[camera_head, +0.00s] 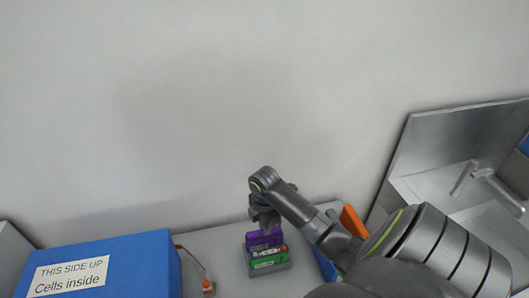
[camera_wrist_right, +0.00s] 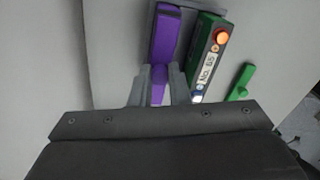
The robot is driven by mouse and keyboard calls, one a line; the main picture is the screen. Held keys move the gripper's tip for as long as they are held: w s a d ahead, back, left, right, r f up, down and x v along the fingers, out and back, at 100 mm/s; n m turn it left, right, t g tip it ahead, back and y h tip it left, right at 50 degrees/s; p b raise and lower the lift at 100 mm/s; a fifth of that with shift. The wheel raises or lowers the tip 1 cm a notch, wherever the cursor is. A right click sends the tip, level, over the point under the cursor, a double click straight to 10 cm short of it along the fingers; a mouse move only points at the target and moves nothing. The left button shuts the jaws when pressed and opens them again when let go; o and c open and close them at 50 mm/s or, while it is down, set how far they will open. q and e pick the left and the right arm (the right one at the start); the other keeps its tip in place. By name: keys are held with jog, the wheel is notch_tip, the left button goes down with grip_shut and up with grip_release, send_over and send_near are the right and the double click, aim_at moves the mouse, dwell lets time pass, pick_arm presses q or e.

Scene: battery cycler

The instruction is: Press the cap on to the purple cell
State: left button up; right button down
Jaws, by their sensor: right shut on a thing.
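My right gripper (camera_head: 264,214) points down over the grey holder (camera_head: 270,272) on the bench. In the wrist view its fingers (camera_wrist_right: 158,84) are shut on the narrow stem of a purple cap (camera_wrist_right: 159,74). A long purple body (camera_wrist_right: 166,34) lies straight beyond the fingers. It also shows in the head view (camera_head: 263,239), just under the gripper. I cannot tell where the cap ends and the purple cell begins, or whether the cap is fully seated. My left gripper is not in view.
A green cell (camera_head: 268,258) labelled No. 65 stands beside the purple one, with an orange light (camera_wrist_right: 222,37). A small green piece (camera_wrist_right: 241,82) lies to its right. A blue box (camera_head: 130,262) and a red-orange wired part (camera_head: 207,287) are left. A sink (camera_head: 440,185) is right.

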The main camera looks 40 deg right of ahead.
jog(key=shift+f, duration=0.1)
dwell(0.3)
jog(key=c, duration=0.8)
grip_release()
jog(key=shift+r+p, duration=1.3)
jog(key=shift+p, duration=0.15)
jog(key=shift+r+p, duration=0.9)
jog(key=shift+r, duration=1.35)
jog(key=shift+c, duration=0.5)
